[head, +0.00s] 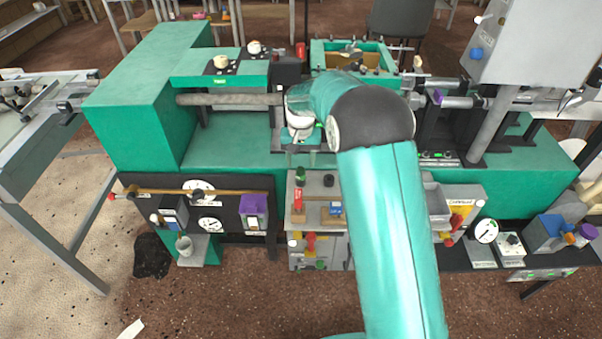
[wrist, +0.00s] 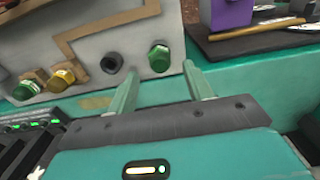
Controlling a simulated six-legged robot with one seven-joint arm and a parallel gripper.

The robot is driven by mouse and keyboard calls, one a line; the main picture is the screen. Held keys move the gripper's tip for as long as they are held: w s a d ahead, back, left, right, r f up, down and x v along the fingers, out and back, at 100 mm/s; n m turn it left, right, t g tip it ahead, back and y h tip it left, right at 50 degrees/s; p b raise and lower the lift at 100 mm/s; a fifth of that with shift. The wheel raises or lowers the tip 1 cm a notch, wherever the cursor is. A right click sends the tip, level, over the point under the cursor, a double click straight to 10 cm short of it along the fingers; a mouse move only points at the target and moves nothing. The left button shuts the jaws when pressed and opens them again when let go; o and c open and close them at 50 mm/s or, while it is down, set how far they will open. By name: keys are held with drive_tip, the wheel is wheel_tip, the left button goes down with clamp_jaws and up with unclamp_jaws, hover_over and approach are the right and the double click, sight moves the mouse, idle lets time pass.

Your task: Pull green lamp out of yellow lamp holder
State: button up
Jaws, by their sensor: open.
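In the wrist view a green lamp (wrist: 159,56) with a faceted head sits on a grey panel. The colour of the holder under it is hard to make out. A second green lamp (wrist: 25,89) and a yellow lamp (wrist: 62,78) sit to the left near brown strips. A black round holder (wrist: 110,62) lies between the yellow lamp and the nearer green one. My gripper (wrist: 160,90) is open and empty, its fingers apart and pointing at the panel. The nearer green lamp shows between and beyond the fingertips, apart from them. In the head view my arm hides part of the panel.
The grey panel (head: 316,190) stands on the front of a large green machine (head: 140,110). A dark gauge board (head: 230,205) with a purple block (head: 253,204) is to its left. A grey box with gauges and levers (head: 462,200) is to its right.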

sight(301, 175)
drive_tip(key=shift+f, duration=1.4)
clamp_jaws()
